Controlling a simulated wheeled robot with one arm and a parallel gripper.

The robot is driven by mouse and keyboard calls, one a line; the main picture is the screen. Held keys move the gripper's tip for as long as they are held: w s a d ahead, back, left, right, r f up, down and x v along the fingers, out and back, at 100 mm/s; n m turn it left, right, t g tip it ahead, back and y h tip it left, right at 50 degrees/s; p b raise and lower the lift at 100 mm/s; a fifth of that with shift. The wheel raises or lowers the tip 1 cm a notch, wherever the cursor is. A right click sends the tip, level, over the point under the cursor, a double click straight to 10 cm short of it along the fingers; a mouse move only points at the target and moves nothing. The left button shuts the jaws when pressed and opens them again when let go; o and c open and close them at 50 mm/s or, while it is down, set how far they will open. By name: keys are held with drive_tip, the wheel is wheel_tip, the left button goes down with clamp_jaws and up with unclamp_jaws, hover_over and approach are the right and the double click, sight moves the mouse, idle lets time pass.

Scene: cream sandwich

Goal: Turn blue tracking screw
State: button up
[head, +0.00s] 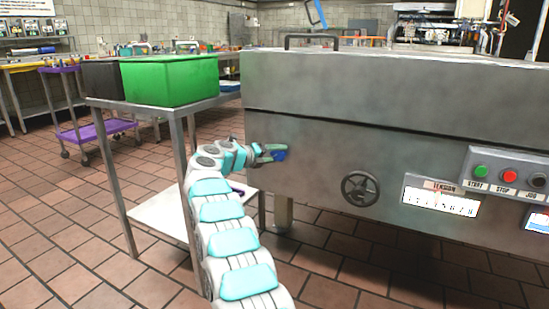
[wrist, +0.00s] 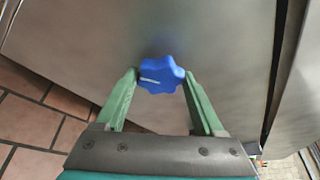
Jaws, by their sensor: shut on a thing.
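The blue tracking screw (wrist: 161,76) is a lobed knob with a short white mark, on the steel side of the machine. In the wrist view it sits between the green fingertips of my gripper (wrist: 159,82), which is shut on it. In the head view the blue screw (head: 280,155) shows only in part at the left end of the machine's front panel. My gripper (head: 268,153) reaches it there, with my arm coming up from below.
A black handwheel (head: 360,188), a tension gauge (head: 440,202) and a control box with buttons (head: 508,177) are on the machine (head: 330,130) to the right. A steel cart (head: 178,150) with a green bin (head: 170,80) stands close on the left.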

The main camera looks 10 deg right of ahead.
drive_tip(key=shift+f+m, duration=0.1)
drive_tip(key=shift+m, duration=0.4)
drive_tip(key=shift+d+y, duration=0.1)
drive_tip(key=shift+y, duration=0.2)
drive_tip(key=o, duration=1.4)
drive_tip(key=shift+c, duration=0.2)
drive_tip(key=v, duration=0.8)
drive_tip(key=shift+b, duration=0.3)
